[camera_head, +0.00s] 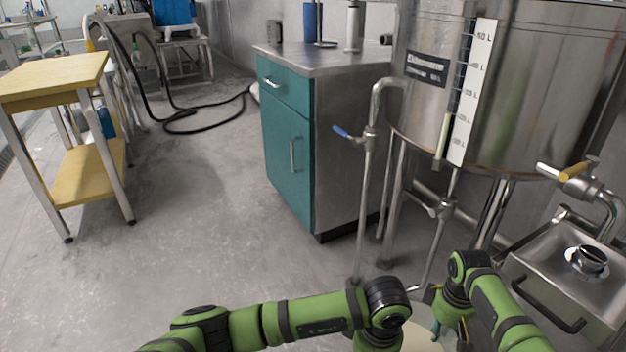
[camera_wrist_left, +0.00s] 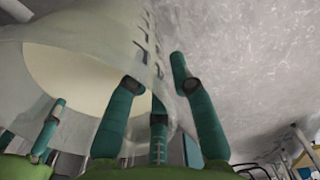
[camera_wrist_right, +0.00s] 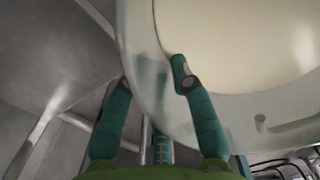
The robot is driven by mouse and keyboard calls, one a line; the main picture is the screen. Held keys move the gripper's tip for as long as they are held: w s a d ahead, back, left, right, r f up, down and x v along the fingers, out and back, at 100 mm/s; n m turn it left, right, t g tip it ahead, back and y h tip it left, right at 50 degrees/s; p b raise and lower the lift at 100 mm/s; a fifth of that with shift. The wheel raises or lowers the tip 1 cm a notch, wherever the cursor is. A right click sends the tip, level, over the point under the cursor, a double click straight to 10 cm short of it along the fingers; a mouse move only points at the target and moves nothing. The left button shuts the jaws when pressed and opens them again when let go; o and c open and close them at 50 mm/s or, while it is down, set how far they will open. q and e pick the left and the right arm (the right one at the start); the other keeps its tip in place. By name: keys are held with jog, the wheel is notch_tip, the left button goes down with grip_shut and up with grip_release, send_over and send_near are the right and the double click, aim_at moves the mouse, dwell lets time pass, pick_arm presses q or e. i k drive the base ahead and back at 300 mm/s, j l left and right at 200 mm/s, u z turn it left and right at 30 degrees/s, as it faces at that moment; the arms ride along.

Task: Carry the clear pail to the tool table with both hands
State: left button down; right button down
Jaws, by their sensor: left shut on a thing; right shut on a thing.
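The clear pail (camera_head: 425,338) is at the bottom edge of the head view, mostly hidden by my arms and cut off. In the left wrist view its see-through wall (camera_wrist_left: 146,45) has dark marks, and cream contents (camera_wrist_left: 85,85) fill part of it. My left gripper (camera_wrist_left: 155,78) is shut on the pail wall. My right gripper (camera_wrist_right: 151,75) is shut on the wall at the other side, with the pail (camera_wrist_right: 138,45) between its fingers. A wooden-topped table (camera_head: 50,75) with a lower shelf stands at the left; its top is bare where seen.
A teal cabinet (camera_head: 285,140) with several items on top stands mid-view. A large steel tank (camera_head: 520,90) with pipes and a small steel basin (camera_head: 570,300) are at the right. A black hose (camera_head: 190,118) lies at the back. The grey floor (camera_head: 190,210) between is clear.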

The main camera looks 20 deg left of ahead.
aim_at(317, 57)
jog(key=u, duration=1.4)
jog(key=i+u, duration=0.15)
jog(key=u, duration=0.35)
jog(key=i, duration=1.25)
jog(key=i+j, duration=0.1)
jog(key=i, duration=1.2)
jog(key=z, duration=0.75)
